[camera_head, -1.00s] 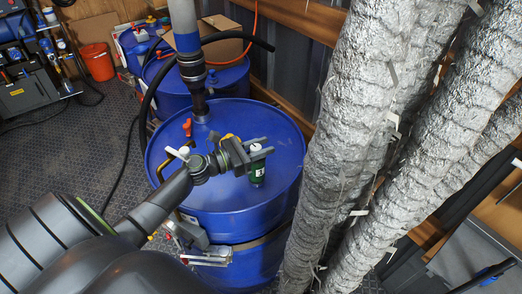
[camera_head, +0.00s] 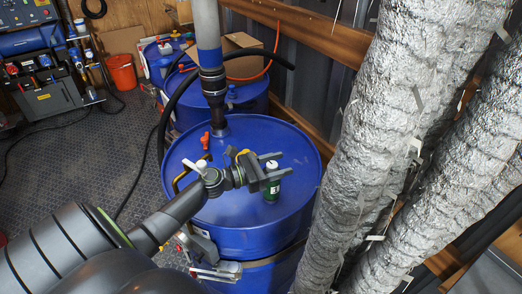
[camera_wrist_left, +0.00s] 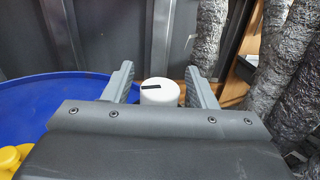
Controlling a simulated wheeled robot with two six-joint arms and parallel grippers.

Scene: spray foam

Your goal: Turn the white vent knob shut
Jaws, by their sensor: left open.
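The white vent knob (camera_head: 271,166) is a small round cap on a dark green body (camera_head: 271,191) on top of the blue drum (camera_head: 232,200). In the left wrist view the white knob (camera_wrist_left: 160,93) has a black mark, roughly crosswise, on its top. My left gripper (camera_head: 280,166) is open, with one finger on each side of the knob. In the left wrist view the left gripper's fingers (camera_wrist_left: 160,78) show gaps to the knob. Its lower part is hidden behind the gripper body. My right gripper is not in view.
Silver foil-wrapped hoses (camera_head: 370,150) hang close to the drum's right. A pipe (camera_head: 211,85) rises from the drum's back, near a red valve handle (camera_head: 205,139). A black hose (camera_head: 163,125) runs along the left. The floor (camera_head: 110,150) at left is mostly open.

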